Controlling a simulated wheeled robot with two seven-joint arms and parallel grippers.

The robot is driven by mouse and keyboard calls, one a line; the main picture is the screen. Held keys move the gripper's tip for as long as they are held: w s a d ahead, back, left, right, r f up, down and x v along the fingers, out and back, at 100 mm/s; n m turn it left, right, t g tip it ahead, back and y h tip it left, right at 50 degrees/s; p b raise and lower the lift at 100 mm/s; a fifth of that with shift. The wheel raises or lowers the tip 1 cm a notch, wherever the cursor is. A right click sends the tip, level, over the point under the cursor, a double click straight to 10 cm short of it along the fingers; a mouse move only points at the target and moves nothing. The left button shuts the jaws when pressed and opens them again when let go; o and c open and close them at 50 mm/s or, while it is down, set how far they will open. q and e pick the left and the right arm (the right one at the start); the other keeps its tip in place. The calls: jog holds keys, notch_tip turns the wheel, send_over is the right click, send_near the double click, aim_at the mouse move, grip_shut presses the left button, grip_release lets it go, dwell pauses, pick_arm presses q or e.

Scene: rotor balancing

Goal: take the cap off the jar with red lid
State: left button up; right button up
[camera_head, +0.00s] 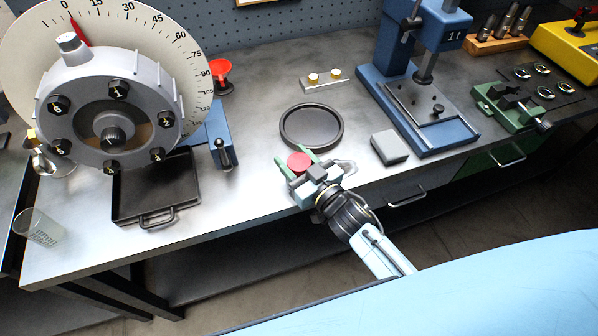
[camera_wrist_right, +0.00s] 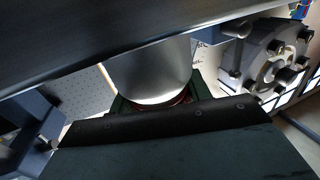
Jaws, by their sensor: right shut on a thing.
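The red lid (camera_head: 299,161) shows between the green fingers of my right gripper (camera_head: 294,157), near the front edge of the bench. The right gripper is shut on the lid. In the right wrist view a smooth pale grey jar body (camera_wrist_right: 155,72) stands against the bench, with a thin red edge of the lid (camera_wrist_right: 183,97) by the dark finger. The jar and lid look together there. In the head view the jar body is mostly hidden under the lid and gripper. My left gripper is not in view.
A round black tray (camera_head: 311,145) lies just behind the gripper. A grey block (camera_head: 389,147) and a blue press (camera_head: 430,130) stand to the right. A black pan (camera_head: 190,188) and a large dial rotor (camera_head: 112,110) are left. A glass (camera_head: 40,228) stands front left.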

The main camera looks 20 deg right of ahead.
jog(key=shift+c, duration=0.6)
notch_tip(320, 180, up, 10)
jog(key=p, duration=0.2)
jog(key=shift+p, duration=0.3)
